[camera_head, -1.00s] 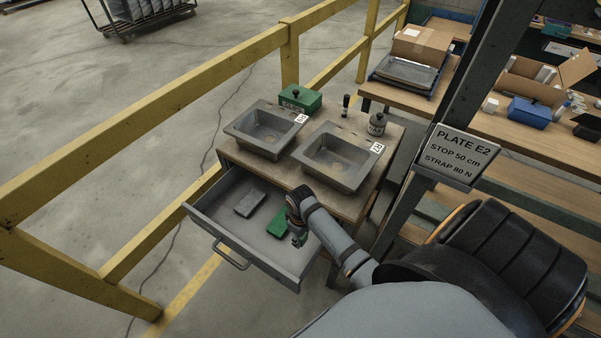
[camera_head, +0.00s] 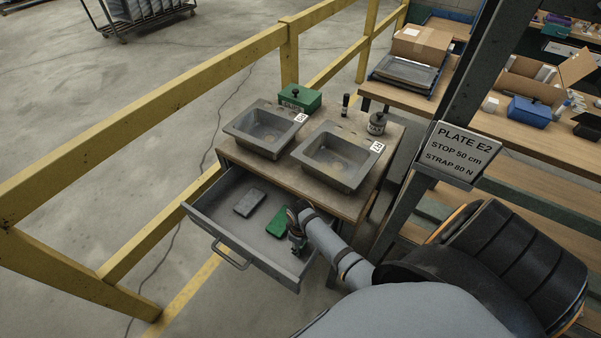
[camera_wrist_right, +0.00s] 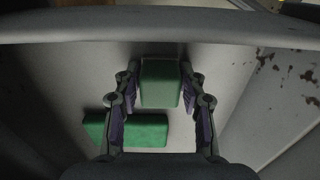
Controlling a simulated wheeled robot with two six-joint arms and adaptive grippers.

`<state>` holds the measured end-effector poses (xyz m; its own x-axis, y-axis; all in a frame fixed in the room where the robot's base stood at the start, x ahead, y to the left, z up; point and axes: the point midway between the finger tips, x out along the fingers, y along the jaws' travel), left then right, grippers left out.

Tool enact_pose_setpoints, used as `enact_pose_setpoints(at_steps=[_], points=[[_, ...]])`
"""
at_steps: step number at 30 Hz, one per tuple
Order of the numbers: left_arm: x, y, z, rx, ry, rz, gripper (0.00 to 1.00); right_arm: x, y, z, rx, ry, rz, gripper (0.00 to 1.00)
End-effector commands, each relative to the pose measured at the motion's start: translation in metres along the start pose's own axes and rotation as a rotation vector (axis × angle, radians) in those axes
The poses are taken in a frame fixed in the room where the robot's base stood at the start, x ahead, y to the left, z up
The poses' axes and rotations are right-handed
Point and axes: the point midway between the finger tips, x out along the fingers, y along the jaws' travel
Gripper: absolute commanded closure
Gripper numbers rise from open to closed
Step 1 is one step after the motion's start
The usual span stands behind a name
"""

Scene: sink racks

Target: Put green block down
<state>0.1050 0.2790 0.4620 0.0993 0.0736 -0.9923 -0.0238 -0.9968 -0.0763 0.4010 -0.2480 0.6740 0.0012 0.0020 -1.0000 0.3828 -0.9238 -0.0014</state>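The drawer (camera_head: 222,222) under the sink bench is open. A green block (camera_head: 279,221) lies on its floor, just left of my right gripper (camera_head: 297,246). It also shows in the right wrist view (camera_wrist_right: 138,131), lying flat below and left of the fingers. A second green block (camera_wrist_right: 160,84) sits between the fingertips of my right gripper (camera_wrist_right: 161,72), which look closed against its sides. In the head view this held block is hidden by the gripper. A grey block (camera_head: 249,203) lies farther left in the drawer. My left gripper is not in view.
Two grey sinks (camera_head: 264,129) (camera_head: 338,156) stand on the bench above the drawer. A green lidded box (camera_head: 299,99) and a grey jar (camera_head: 376,123) stand behind them. A yellow railing (camera_head: 150,105) runs along the left. The drawer's front left floor is clear.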

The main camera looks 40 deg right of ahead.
Motion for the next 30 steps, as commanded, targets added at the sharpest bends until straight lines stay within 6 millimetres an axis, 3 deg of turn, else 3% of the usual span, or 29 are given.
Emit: enact_pose_setpoints(at_steps=[3,14,24,30], points=[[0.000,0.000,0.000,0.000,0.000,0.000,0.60,0.000,0.000,0.000,0.000,0.000,0.000,0.41],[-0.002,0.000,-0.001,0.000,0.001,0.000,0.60,-0.008,0.000,-0.001,0.000,0.002,0.001,0.41],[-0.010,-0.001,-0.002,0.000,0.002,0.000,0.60,-0.085,0.001,-0.001,-0.001,0.003,0.001,0.41],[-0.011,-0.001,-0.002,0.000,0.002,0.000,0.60,-0.116,0.001,0.000,0.001,0.001,0.002,0.41]])
